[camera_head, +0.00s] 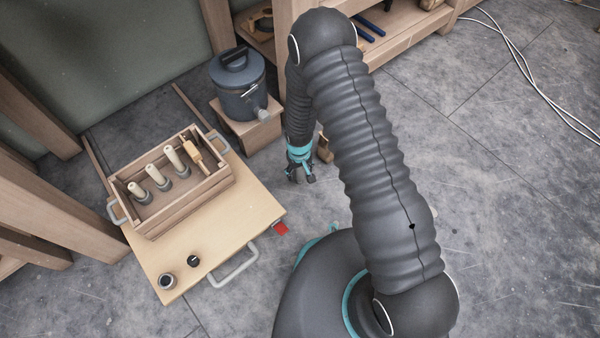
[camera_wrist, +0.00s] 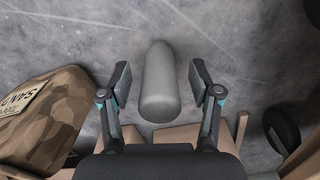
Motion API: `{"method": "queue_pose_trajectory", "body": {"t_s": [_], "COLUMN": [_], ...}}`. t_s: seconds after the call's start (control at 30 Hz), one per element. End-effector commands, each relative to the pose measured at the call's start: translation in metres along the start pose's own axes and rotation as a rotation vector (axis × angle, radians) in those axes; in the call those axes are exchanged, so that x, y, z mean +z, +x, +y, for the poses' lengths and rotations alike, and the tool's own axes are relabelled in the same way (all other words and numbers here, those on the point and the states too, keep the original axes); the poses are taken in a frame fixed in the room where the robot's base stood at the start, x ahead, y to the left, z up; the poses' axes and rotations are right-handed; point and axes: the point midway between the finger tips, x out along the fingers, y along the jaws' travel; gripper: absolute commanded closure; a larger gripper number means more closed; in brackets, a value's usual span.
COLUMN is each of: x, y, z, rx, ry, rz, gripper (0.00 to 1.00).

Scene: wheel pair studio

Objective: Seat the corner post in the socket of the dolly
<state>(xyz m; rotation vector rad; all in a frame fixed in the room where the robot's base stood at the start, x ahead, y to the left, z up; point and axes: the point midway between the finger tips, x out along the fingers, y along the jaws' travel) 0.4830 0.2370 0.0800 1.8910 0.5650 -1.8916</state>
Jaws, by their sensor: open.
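My gripper (camera_head: 300,177) hangs low over the floor right of the dolly (camera_head: 228,218), in the head view. In the wrist view its two fingers (camera_wrist: 160,82) are open, one on each side of a smooth grey cylinder with a rounded end (camera_wrist: 160,92). This may be the corner post; gaps show on both sides. I cannot make it out in the head view. The dolly is a pale board with a grey handle. Near its front corner are a dark ring-like fitting (camera_head: 167,282), perhaps the socket, and a small black knob (camera_head: 194,261).
A wooden crate (camera_head: 185,207) with several pale pegs stands on the dolly. A dark lidded canister (camera_head: 238,85) sits on a wooden block behind. A camouflage bag (camera_wrist: 42,115) and wooden pieces show in the wrist view. Floor to the right is mostly clear, with white cables (camera_head: 525,70).

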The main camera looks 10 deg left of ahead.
Motion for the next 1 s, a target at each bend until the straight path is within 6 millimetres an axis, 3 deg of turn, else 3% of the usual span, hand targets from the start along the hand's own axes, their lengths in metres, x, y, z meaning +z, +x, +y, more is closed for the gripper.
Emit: {"method": "queue_pose_trajectory", "body": {"t_s": [0.07,0.33,0.77,1.0], "x": [0.000,0.000,-0.001,-0.002], "y": [0.000,0.000,-0.007,-0.043], "z": [0.000,0.000,0.000,0.000], "rx": [0.000,0.000,0.000,0.000], "ry": [0.000,0.000,0.000,0.000], "rz": [0.000,0.000,0.001,0.004], "gripper": [0.37,1.00,1.00,1.00]}}
